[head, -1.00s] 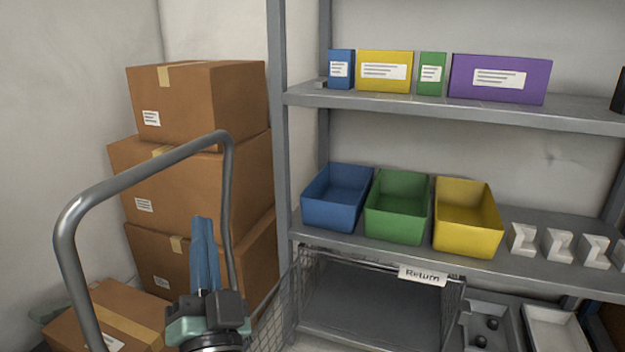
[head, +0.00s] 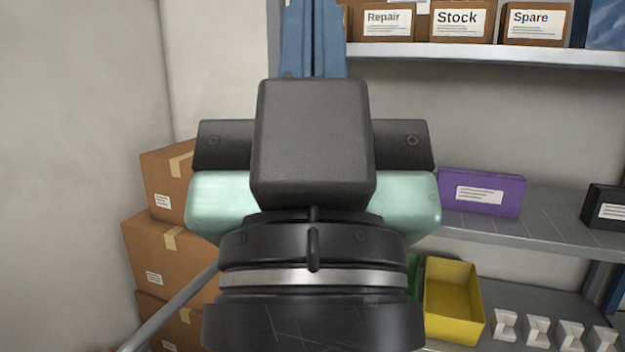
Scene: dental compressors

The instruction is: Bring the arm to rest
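My gripper (head: 314,40) fills the middle of the head view, seen from behind, raised and pointing up. Its black and pale green body hides much of the shelf behind it. Its blue fingers stand close together at the top centre and look shut. Their tips run out of the frame, and I see nothing held between them.
Shelving stands behind and right, with Repair (head: 384,22), Stock (head: 460,22) and Spare (head: 537,24) boxes on top. Below are a purple box (head: 481,193), a black box (head: 606,208), a yellow bin (head: 453,302) and several pale blocks (head: 537,328). Cartons (head: 165,250) are stacked left.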

